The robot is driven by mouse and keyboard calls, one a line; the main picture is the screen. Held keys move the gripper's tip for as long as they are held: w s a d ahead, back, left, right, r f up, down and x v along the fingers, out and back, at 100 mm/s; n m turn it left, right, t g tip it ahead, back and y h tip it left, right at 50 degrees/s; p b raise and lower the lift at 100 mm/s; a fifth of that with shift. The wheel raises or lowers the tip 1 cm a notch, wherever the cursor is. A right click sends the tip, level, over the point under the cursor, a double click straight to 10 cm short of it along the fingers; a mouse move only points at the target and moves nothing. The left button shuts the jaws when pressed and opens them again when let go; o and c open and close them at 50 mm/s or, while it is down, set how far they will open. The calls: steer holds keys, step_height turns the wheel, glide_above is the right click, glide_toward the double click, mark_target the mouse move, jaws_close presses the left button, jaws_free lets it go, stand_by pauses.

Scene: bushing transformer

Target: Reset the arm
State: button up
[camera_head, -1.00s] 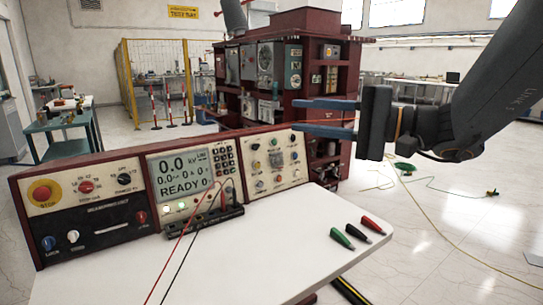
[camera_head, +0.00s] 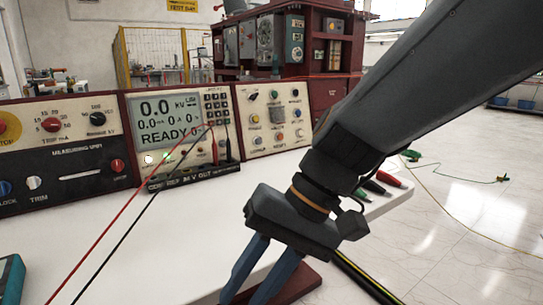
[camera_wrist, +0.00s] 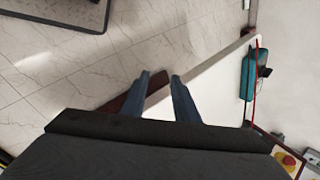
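My arm reaches in from the upper right in the head view. My gripper (camera_head: 248,298) points down over the front right part of the white tabletop (camera_head: 110,235), with its two blue fingers apart and nothing seen between them. The fingertips run to the bottom edge of that picture. In the wrist view my gripper (camera_wrist: 160,76) shows both fingers with a gap between them, over the table's edge and a dark red part. Whether the fingers touch anything is not clear.
The test console (camera_head: 170,125) stands along the table's back, with red and black leads running forward. Red (camera_head: 390,179), black (camera_head: 373,187) and green clips lie beside my arm, partly hidden. A teal device (camera_head: 10,278) is at the left. Open floor (camera_head: 450,225) lies right.

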step_height(320, 180, down, 15)
steer(key=d+n+t+h+b, duration=0.2)
steer(key=n+h+b, duration=0.2)
steer(key=b, duration=0.6)
steer(key=d+r+m+h+p, duration=0.1)
steer(key=d+r+m+p, duration=0.1)
steer(key=d+r+p, duration=0.8)
steer(key=d+r+m+h+p, duration=0.1)
steer(key=d+r+m+p, duration=0.2)
steer(key=d+r+p, duration=0.7)
step_height(320, 180, up, 6)
steer(key=p, duration=1.5)
steer(key=shift+w+d+m+p, duration=0.2)
steer(key=shift+d+m+p, duration=0.1)
steer(key=shift+p, duration=0.05)
steer(key=shift+s, duration=0.1)
